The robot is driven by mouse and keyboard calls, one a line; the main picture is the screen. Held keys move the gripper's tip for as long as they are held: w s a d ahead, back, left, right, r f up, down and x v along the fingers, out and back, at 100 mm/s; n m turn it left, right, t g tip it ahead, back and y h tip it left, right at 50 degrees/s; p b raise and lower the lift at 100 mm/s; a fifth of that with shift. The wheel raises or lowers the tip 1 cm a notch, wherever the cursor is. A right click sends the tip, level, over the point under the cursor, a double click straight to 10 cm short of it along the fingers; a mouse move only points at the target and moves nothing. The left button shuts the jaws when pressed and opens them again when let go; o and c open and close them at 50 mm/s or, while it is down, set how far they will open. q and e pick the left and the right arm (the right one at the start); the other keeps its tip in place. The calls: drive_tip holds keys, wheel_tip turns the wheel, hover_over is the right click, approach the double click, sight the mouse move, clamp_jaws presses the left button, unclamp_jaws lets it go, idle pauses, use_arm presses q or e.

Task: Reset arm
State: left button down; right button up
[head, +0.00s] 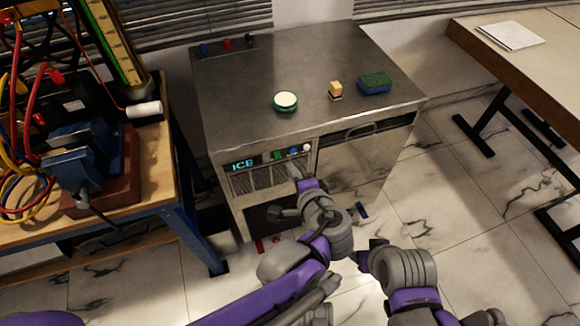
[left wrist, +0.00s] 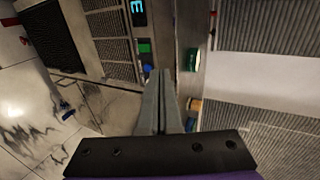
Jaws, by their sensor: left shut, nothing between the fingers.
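My left gripper (head: 294,173) is shut and empty in front of the metal ice machine (head: 235,112), just below its row of buttons. In the left wrist view its two fingers (left wrist: 160,78) lie together, pointing at the machine's front. The panel has a lit "ICE" display (head: 243,164), a green button (head: 277,154), a blue button (head: 294,151) and a white knob (head: 307,147). I cannot tell whether the fingertips touch the panel. My right arm's end (head: 370,254) is low, right of the left arm; its jaw state is unclear.
A round green tin (head: 286,102), a small wooden-topped brush (head: 335,90) and a sponge (head: 375,83) sit on the machine. A workbench (head: 160,180) with a blue vise (head: 80,155) and cables stands left. A table (head: 550,60) stands right. Marble floor (head: 440,190) is clear between.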

idle(0.6)
use_arm(q)
drive_tip(key=s+a+r+n+g+p, duration=0.1)
drive_tip(key=s+a+n+g+p, duration=0.25)
drive_tip(key=a, duration=0.45)
drive_tip(key=s+a+r+n+g+p, duration=0.1)
drive_tip(key=s+a+n+g+p, duration=0.2)
drive_tip(key=a, duration=0.5)
drive_tip(key=s+a+r+n+h+p, duration=0.3)
drive_tip(key=s+n+h+p, duration=0.1)
drive_tip(key=s+n, duration=0.4)
drive_tip(key=shift+s+p, duration=0.45)
